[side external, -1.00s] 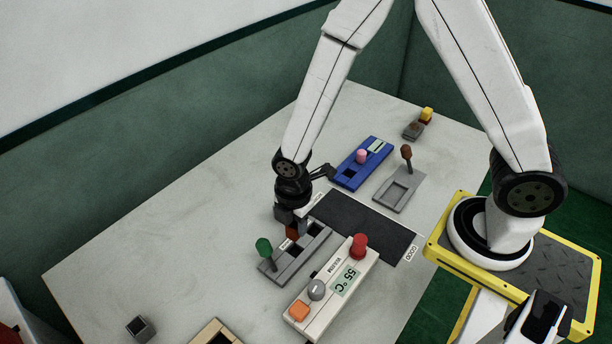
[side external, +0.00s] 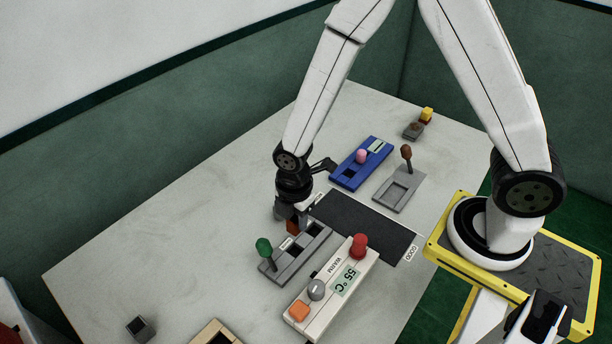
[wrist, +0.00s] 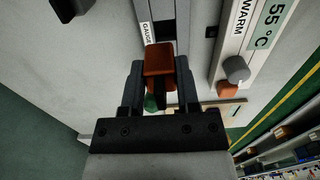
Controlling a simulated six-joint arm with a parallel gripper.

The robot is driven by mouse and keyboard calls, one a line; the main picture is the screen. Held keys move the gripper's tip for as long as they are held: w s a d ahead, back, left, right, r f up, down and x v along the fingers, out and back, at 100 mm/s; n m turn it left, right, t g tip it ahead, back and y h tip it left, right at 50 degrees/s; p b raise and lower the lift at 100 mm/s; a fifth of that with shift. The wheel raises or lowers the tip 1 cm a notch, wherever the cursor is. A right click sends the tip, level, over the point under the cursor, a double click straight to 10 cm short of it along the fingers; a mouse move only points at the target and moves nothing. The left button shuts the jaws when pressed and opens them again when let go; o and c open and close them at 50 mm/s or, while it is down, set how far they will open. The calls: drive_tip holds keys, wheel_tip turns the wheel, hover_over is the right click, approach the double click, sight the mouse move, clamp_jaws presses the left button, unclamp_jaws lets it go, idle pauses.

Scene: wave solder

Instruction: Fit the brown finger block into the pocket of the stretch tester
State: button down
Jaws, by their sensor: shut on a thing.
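My gripper (side external: 291,217) is shut on the brown finger block (wrist: 159,60), which is orange-brown and sits between both fingers in the wrist view. In the side view the block (side external: 292,227) shows below the fingers, over the far part of a long grey fixture (side external: 283,270). That fixture has dark square pockets, a "GAUGE" label (wrist: 147,32) and a green-knobbed lever (side external: 264,247). I take it as the stretch tester, though no label confirms this. The block appears above the fixture; the exact gap is unclear. It hides part of the fixture in the wrist view.
A white heater box (side external: 334,287) with knobs and a "55 °C" display stands close to the right. A black mat (side external: 362,226), a blue device (side external: 346,180) and a grey plate with brown lever (side external: 385,201) lie behind. The table's left is mostly clear.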

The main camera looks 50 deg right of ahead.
drive_tip(key=w+d, duration=0.3)
drive_tip(key=d, duration=2.4)
drive_tip(key=shift+w+d, duration=0.2)
drive_tip(key=shift+d, duration=0.15)
drive_tip(key=shift+f, duration=0.25)
drive_tip(key=shift+f, duration=2.45)
drive_tip(key=shift+f, duration=1.05)
drive_tip(key=shift+c, duration=1.3)
unclamp_jaws()
